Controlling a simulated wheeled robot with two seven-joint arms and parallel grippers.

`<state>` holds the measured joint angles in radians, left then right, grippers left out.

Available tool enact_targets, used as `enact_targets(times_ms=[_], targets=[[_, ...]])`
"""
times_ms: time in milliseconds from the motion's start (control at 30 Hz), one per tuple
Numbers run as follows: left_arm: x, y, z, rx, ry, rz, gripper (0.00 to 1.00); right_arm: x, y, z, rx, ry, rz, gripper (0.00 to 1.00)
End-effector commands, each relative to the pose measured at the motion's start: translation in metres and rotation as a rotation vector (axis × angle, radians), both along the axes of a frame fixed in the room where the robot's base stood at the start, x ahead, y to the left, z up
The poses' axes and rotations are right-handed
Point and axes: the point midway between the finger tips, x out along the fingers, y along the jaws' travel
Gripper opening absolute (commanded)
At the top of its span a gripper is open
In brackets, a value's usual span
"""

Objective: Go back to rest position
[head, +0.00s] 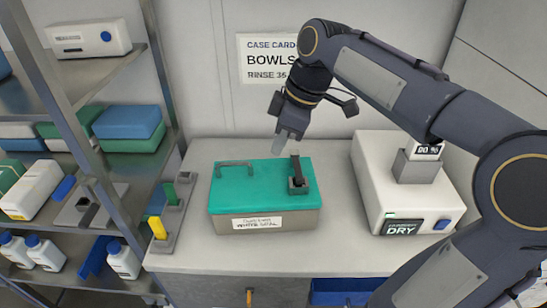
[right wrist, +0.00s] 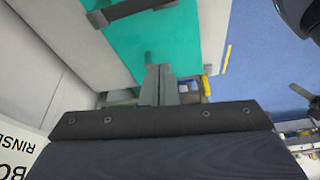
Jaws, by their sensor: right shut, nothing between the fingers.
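My right gripper (head: 281,143) is raised over the back part of the teal-lidded case on the counter, below the wall card. Its fingers are shut and empty; they also show close together in the right wrist view (right wrist: 159,72). The case (head: 255,222) has a grey body with a white label, and its teal lid (head: 245,195) is closed. A grey handle (head: 235,164) and a dark latch-like piece (head: 298,183) sit on the lid. The gripper appears apart from the lid. My left gripper is not in view.
A white dryer unit (head: 378,190) stands right of the case. A metal shelf rack (head: 85,75) with boxes and bottles stands at the left. A holder with coloured tabs (head: 165,225) is left of the case. The counter front (head: 270,257) is clear. A card (head: 265,60) hangs behind.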

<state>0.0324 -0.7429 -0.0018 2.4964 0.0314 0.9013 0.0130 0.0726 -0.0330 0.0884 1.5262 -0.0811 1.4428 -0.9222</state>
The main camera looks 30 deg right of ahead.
Motion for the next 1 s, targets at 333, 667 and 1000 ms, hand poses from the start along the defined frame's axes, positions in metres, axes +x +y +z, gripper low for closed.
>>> enact_targets(times_ms=[333, 667, 1000], targets=[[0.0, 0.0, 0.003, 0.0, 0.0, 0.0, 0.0, -0.005, -0.009, 0.031, 0.0, 0.0, 0.001, 0.0], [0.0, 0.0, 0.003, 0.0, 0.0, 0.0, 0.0, -0.037, -0.001, 0.012, 0.045, -0.002, -0.161, 0.0], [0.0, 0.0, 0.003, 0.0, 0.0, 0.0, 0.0, -0.141, 0.044, -0.094, 0.316, 0.018, -0.779, 0.0]])
